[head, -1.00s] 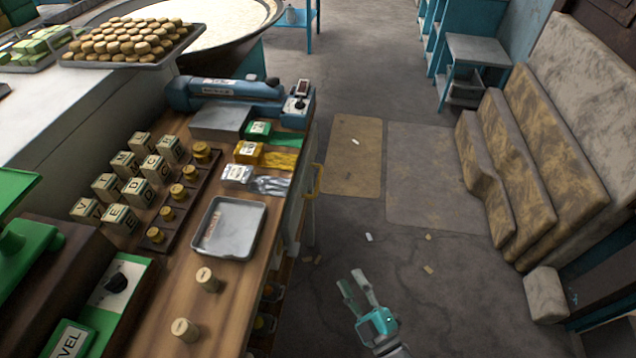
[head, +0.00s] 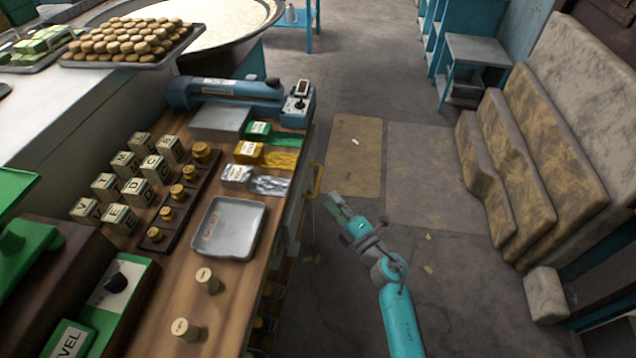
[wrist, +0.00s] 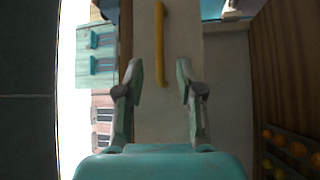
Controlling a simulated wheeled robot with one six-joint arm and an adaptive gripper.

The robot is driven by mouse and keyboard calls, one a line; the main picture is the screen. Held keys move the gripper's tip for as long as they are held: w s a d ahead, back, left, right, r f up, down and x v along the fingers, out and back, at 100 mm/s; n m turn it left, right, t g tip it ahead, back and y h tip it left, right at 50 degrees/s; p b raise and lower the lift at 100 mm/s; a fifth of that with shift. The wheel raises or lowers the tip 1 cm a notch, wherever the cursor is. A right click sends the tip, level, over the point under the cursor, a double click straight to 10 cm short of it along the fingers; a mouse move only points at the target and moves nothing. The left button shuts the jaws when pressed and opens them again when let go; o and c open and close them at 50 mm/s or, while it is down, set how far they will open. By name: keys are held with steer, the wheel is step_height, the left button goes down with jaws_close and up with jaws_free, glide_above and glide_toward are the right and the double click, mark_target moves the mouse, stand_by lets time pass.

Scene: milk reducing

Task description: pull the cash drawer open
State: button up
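The yellow drawer handle (head: 317,181) sticks out from the counter's right side, beyond the metal tray. In the wrist view the handle (wrist: 159,42) is a yellow bar on a pale drawer front (wrist: 187,40), running up the picture. My gripper (head: 338,204) is close to the handle, below and to its right in the head view. In the wrist view my gripper (wrist: 157,78) is open, with the bar's near end lined up between its fingertips. The fingers appear apart from the bar, though the exact depth gap is hard to tell. The drawer's inside is not visible.
The wooden counter (head: 235,295) holds a metal tray (head: 251,243), lettered blocks (head: 121,218) and a blue machine (head: 225,95). Stacked padded slabs (head: 533,165) stand at the right. The floor between them is mostly clear, with small scraps.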

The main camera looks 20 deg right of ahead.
mark_target(318, 182)
steer(key=x, duration=0.8)
jaws_close()
